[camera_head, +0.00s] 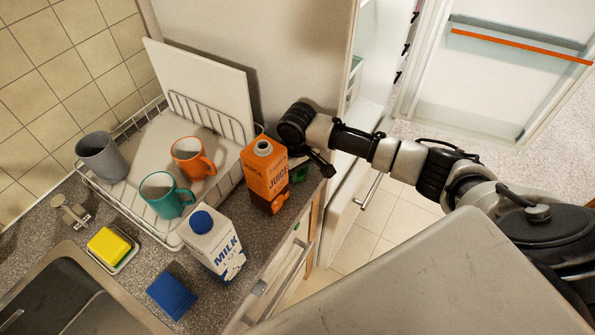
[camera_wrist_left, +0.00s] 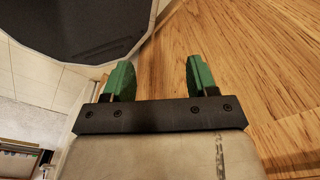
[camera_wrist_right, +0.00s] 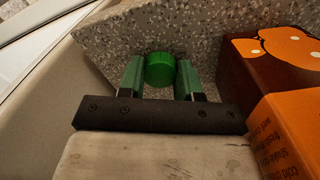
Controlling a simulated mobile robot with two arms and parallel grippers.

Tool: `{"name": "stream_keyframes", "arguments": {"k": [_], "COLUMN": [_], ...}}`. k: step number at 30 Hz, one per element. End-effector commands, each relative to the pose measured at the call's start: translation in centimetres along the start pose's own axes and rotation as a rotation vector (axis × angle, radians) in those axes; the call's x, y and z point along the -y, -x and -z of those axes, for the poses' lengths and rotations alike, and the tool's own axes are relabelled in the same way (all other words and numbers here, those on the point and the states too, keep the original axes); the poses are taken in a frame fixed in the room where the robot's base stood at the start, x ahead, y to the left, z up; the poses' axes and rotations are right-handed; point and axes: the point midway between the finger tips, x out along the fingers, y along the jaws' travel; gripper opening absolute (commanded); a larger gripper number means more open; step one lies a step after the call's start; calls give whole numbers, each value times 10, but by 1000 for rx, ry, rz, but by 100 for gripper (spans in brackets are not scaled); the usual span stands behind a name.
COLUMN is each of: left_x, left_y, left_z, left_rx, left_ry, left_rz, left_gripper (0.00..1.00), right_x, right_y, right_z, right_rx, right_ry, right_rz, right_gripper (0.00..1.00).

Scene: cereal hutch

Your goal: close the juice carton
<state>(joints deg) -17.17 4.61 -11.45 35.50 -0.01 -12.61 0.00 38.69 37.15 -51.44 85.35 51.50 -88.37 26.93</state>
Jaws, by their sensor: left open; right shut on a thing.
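The orange juice carton (camera_head: 266,180) stands upright on the counter, its top spout (camera_head: 263,148) uncapped. It also fills the right side of the right wrist view (camera_wrist_right: 285,130). My right gripper (camera_wrist_right: 160,75) is shut on a green cap (camera_wrist_right: 160,69), low beside the carton near the counter edge. In the head view the right gripper (camera_head: 300,172) is partly hidden behind the carton. Whether the cap touches the counter I cannot tell. My left gripper (camera_wrist_left: 160,78) is open and empty above a wooden floor or surface, and is not in the head view.
A milk carton (camera_head: 212,245) with a blue cap stands in front of the juice. A dish rack (camera_head: 128,212) with mugs (camera_head: 166,194) is to the left. A yellow sponge (camera_head: 109,246), a blue cloth or sponge (camera_head: 171,294) and a sink (camera_head: 60,298) are nearby. An open fridge (camera_head: 358,75) stands behind.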

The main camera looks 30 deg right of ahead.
Motion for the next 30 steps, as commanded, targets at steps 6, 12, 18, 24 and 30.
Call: {"name": "stream_keyframes", "arguments": {"k": [6, 12, 18, 24, 30], "left_x": [0, -1, -1, -1, -1], "left_y": [-7, -14, -21, -26, -28], "left_z": [-1, -1, -2, -2, -2], "left_rx": [0, 0, 0, 0, 0], "left_ry": [0, 0, 0, 0, 0], "left_rz": [0, -1, -1, -1, -1], "left_gripper": [58, 58, 58, 58, 58], "right_x": [0, -14, -38, -55, -65], "right_y": [21, 48, 72, 93, 104], "right_z": [1, -17, -50, -77, -90], "right_rx": [-6, -2, -1, -1, -1], "right_ry": [0, -2, -2, -1, -1], "right_rz": [0, -2, -3, -3, 0], "right_gripper": [12, 12, 12, 12, 12]}}
